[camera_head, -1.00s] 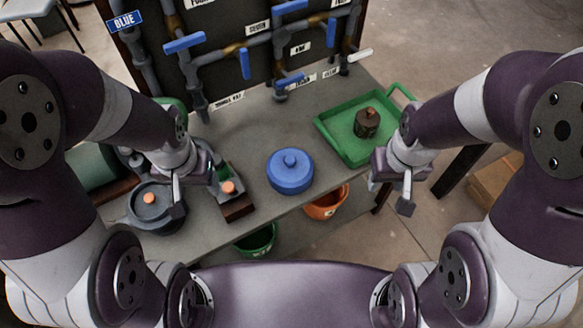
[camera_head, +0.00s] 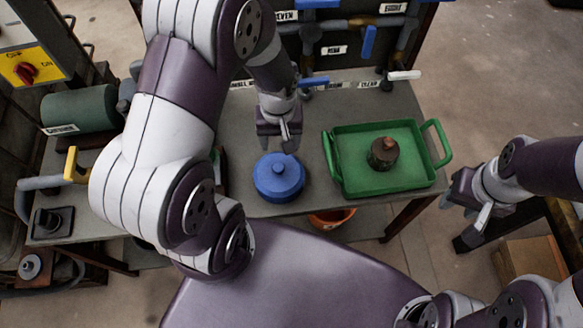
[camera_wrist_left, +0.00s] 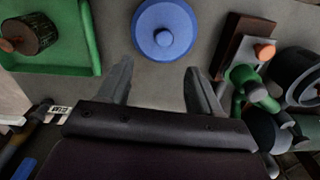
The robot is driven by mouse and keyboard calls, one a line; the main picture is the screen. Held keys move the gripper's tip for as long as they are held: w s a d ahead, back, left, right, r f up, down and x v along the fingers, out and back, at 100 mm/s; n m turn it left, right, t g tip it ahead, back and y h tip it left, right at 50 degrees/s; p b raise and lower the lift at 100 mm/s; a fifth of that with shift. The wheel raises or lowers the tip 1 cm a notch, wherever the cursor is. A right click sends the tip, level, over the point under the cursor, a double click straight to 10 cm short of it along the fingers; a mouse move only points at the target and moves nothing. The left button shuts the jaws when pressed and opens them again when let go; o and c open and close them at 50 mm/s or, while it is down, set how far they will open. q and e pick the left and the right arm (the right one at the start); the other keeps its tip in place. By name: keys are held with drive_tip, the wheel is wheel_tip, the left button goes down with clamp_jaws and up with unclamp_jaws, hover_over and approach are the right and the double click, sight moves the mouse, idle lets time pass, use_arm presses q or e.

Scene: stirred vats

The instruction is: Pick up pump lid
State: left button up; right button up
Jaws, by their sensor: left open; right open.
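A round blue lid with a central knob (camera_head: 279,177) sits on the grey table near its front edge. It also shows in the left wrist view (camera_wrist_left: 164,30), just beyond and between the fingertips. My left gripper (camera_head: 278,146) is open and empty, right beside the blue lid on its far side. Its spread fingers show in the left wrist view (camera_wrist_left: 158,70); neither is around the lid. My right gripper (camera_head: 464,215) is open and empty, off the table to the right.
A green tray (camera_head: 347,189) holding a dark round part with a brown knob (camera_head: 383,153) stands right of the lid. An orange bucket (camera_head: 331,219) is below the table edge. Pipes with blue handles (camera_head: 314,81) stand behind. In the wrist view, a dark block with an orange knob (camera_wrist_left: 264,52) lies right.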

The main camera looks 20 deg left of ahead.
sight(278, 168)
use_arm(q)
drive_tip(key=f, duration=0.8)
drive_tip(key=a+f, duration=0.1)
drive_tip(key=f, duration=0.3)
drive_tip(key=shift+s+f, duration=0.25)
drive_tip(key=shift+f, duration=0.1)
clamp_jaws()
